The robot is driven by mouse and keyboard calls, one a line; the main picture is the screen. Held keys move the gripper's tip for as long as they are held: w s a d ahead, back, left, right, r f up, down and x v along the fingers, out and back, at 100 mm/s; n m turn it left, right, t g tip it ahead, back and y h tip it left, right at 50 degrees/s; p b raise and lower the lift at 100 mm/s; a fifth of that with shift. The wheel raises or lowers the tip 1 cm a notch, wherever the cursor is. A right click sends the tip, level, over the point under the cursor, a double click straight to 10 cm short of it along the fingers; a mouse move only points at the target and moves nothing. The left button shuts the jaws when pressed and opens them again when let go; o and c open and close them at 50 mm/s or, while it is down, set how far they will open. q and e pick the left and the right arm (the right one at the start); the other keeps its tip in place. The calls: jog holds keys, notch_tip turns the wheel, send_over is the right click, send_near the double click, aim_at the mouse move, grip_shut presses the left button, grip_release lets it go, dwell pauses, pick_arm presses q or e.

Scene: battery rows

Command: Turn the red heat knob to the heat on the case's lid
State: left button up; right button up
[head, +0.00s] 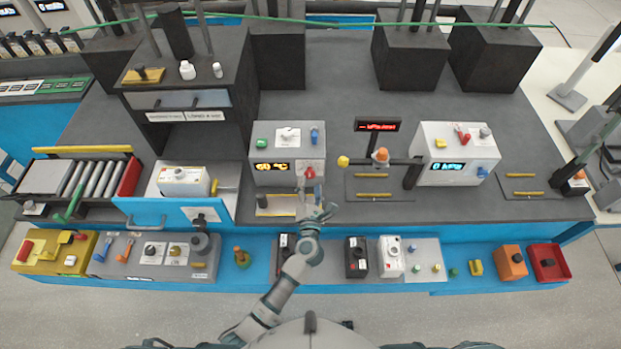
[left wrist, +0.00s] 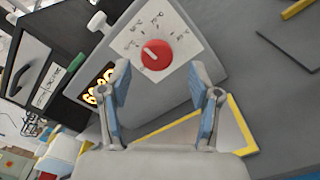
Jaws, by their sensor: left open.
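The red heat knob (head: 309,173) is on the front of a light grey heater box (head: 262,179) whose display reads 60 °C. In the left wrist view the knob (left wrist: 156,55) sits on a white dial plate with small markings, and its white pointer line slants up and left. The lit display (left wrist: 98,85) is beside it. My left gripper (head: 316,210) is just in front of the knob. In the left wrist view its two blue-padded fingers (left wrist: 165,88) are spread, below the knob and not touching it. A white case (head: 184,176) with a small marked lid stands at the left; its writing is unreadable. My right gripper is out of view.
A pressure box (head: 463,148) stands to the right, past an orange-topped fixture (head: 380,157). A tray with a yellow edge (left wrist: 232,130) lies below the heater. Several boxes line the front shelf.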

pick_arm(q)
jog(key=s, duration=0.8)
jog(key=shift+s, duration=0.2)
